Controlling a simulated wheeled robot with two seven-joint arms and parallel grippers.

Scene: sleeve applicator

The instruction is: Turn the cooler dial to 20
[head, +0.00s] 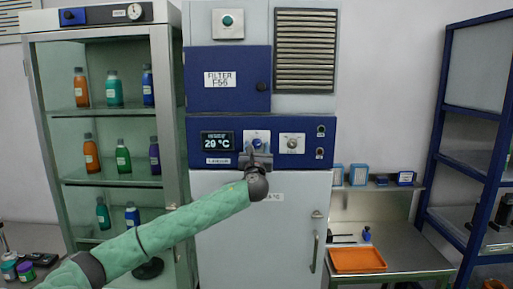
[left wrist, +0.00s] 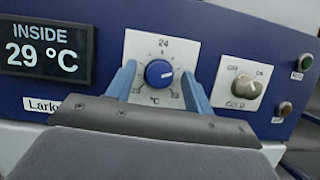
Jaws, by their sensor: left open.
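The cooler dial (left wrist: 160,73) is a round blue knob on a white plate with 24 at the top and °C below. In the head view the dial (head: 257,143) sits in the middle of the blue control panel. My left gripper (head: 257,156) is in front of it. In the left wrist view its two blue fingers (left wrist: 159,84) are open, one on each side of the knob, with gaps between. A short white mark shows on the knob's face; its exact setting is hard to read. The display (left wrist: 47,50) reads INSIDE 29 °C. My right gripper is not in view.
A second knob (left wrist: 241,84) on a white plate stands right of the dial, with a green button (left wrist: 305,62) and a reddish one (left wrist: 285,109) beyond. A glass-shelved cabinet (head: 110,123) stands left. An orange tray (head: 358,260) lies on the bench at right.

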